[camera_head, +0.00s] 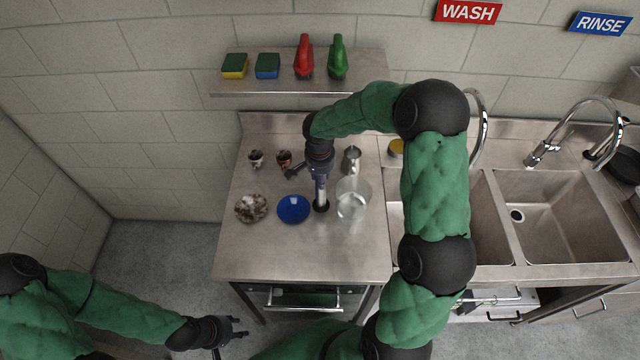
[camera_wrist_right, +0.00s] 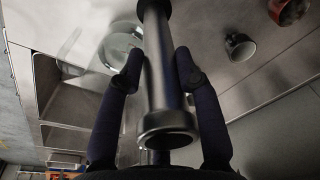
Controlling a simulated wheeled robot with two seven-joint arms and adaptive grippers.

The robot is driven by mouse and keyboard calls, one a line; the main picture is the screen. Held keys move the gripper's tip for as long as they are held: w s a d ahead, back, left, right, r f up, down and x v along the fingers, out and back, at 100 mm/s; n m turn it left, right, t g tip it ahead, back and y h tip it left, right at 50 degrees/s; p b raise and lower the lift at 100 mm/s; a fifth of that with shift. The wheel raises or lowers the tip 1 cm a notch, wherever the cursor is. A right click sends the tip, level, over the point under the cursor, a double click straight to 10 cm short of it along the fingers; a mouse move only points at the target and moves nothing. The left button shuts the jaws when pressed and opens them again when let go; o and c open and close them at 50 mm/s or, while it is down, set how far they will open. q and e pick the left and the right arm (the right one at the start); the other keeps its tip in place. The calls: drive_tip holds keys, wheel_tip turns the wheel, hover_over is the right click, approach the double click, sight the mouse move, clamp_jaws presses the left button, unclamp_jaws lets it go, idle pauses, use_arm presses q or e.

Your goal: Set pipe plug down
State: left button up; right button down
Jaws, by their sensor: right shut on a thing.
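The pipe plug (camera_head: 321,195) is a grey metal tube with a dark ring at its lower end. It stands about upright over the steel counter (camera_head: 300,255), between a blue plate and a clear glass container. I cannot tell whether its lower end touches the counter. My right gripper (camera_head: 320,172) is shut on its upper part. In the right wrist view the pipe plug (camera_wrist_right: 158,75) runs between the two dark fingers of my right gripper (camera_wrist_right: 159,75). My left gripper (camera_head: 230,340) is low at the left, away from the counter, with its fingers apart and empty.
Close around the plug are the blue plate (camera_head: 293,209), clear container (camera_head: 352,201), metal pitcher (camera_head: 351,159) and dirty plate (camera_head: 251,208). Two small cups (camera_head: 256,158) stand behind. Sinks (camera_head: 555,215) lie at right; a shelf (camera_head: 300,88) is above. The counter's front is clear.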

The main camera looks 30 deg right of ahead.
drive_tip(key=shift+f, duration=1.75)
drive_tip(key=shift+f, duration=0.1)
drive_tip(key=c, duration=0.8)
unclamp_jaws()
drive_tip(key=shift+c, duration=0.2)
